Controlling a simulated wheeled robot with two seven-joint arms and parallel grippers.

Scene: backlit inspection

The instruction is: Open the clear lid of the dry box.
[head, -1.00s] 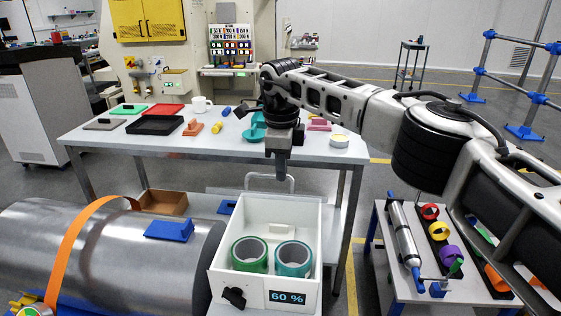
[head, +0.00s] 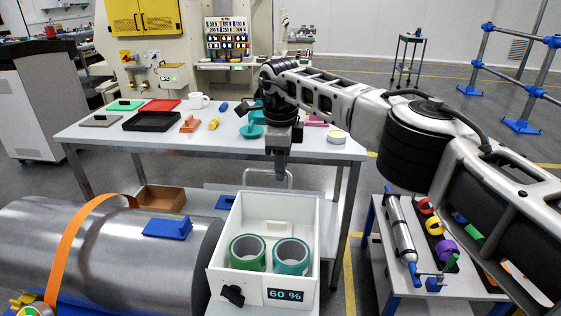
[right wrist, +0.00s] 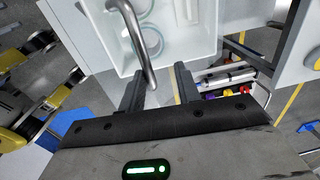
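The white dry box (head: 253,284) stands in the front middle of the head view, with a green and a teal ring inside and a "60 %" display. Its clear lid is hard to make out. A grey bar handle (head: 252,170) shows above the box's far edge. It also shows as a curved metal bar in the right wrist view (right wrist: 134,42). My right gripper (head: 281,174) points down by this handle. In the right wrist view its fingers (right wrist: 160,86) are apart, with the bar's end near the left finger. Whether they enclose it is unclear.
A white table (head: 300,150) with trays, a mug and small parts stands behind the box. A metal cylinder (head: 120,250) with an orange strap lies to the left. A small cart (head: 385,275) with coloured rings stands right. A black latch (head: 233,294) is on the box front.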

